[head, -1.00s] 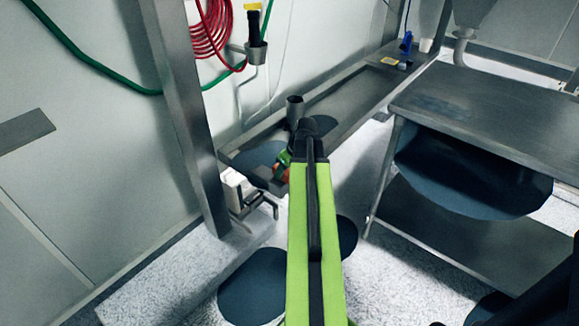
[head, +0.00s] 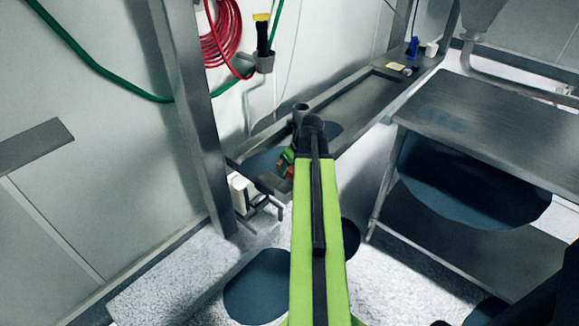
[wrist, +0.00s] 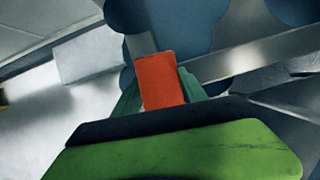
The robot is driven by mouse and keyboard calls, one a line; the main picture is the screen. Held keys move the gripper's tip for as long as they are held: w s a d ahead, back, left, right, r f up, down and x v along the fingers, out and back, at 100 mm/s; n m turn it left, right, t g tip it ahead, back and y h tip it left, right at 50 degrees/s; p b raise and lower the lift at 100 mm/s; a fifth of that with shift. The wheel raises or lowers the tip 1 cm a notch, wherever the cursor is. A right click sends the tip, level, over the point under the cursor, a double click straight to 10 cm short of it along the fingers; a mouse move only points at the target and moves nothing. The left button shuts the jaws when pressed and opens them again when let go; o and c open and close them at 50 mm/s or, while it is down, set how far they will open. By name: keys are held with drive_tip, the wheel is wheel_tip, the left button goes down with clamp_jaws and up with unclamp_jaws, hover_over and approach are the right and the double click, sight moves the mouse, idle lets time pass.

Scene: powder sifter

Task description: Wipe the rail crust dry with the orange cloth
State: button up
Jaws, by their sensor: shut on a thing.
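My gripper (head: 286,163) is mostly hidden behind my green arm in the head view, over the near end of the metal rail (head: 372,95). In the wrist view my gripper (wrist: 161,84) is shut on the orange cloth (wrist: 160,78), a flat orange patch between the teal fingers. Only a sliver of orange shows in the head view. Dark blue patches (head: 262,162) lie on the rail around the gripper, and dark blue areas (wrist: 180,25) show beyond the cloth in the wrist view. I cannot tell which is the crust, or whether the cloth touches the rail.
A metal post (head: 190,120) stands left of the rail. A blue item (head: 412,48) sits at the rail's far end.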

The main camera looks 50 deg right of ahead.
wheel_tip(320, 180, up, 3)
drive_tip(key=p, duration=0.3)
drive_tip(key=shift+r, duration=0.15)
idle(0.4)
